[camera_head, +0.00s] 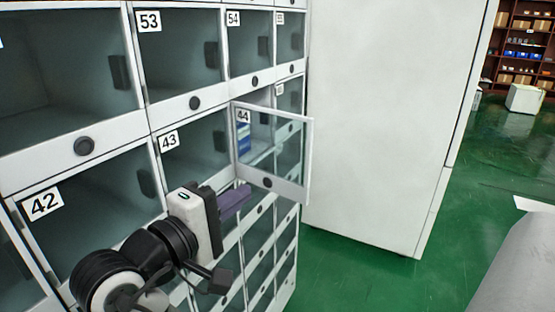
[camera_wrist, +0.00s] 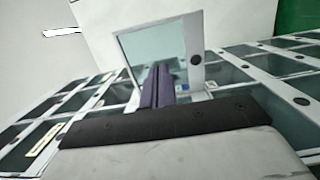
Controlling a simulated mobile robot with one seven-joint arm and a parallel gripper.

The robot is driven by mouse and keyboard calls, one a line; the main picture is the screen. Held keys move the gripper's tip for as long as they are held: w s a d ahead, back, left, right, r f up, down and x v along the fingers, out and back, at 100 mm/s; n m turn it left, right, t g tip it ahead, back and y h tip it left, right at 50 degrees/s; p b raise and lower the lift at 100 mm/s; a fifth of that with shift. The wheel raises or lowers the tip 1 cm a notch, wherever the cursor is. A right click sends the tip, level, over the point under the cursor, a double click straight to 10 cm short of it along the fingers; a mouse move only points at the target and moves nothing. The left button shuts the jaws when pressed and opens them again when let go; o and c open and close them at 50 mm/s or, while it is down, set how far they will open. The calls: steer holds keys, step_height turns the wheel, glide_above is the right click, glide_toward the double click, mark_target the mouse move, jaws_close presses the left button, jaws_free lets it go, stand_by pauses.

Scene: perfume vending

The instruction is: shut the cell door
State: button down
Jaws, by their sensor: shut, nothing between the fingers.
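The glass door of cell 44 (camera_head: 290,186) stands open in the head view, swung out from the cabinet, with a pale frame and a dark round knob at its lower edge. Behind it the cell 44 opening (camera_head: 257,139) shows a blue-and-white box (camera_head: 243,140) inside. My gripper (camera_head: 244,192) is shut and empty, its purple fingers by the lower left part of the door. In the wrist view the fingers (camera_wrist: 158,85) overlap the open door (camera_wrist: 196,45). I cannot tell whether they touch it.
Closed cells surround it, including cell 43 (camera_head: 190,155), cell 42 (camera_head: 90,215) and cell 54 (camera_head: 249,45). A tall white panel (camera_head: 375,120) stands to the right. The green floor (camera_head: 450,210) is open further right, with shelves (camera_head: 525,45) far back.

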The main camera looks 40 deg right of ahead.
mark_target(290, 161)
steer(key=p+x, duration=0.5)
steer(key=x, duration=0.6)
steer(key=shift+w+d+r, duration=0.15)
steer(key=shift+d, duration=0.2)
steer(key=shift+w+d, duration=0.1)
steer(key=shift+d, duration=0.2)
steer(key=shift+d, duration=0.15)
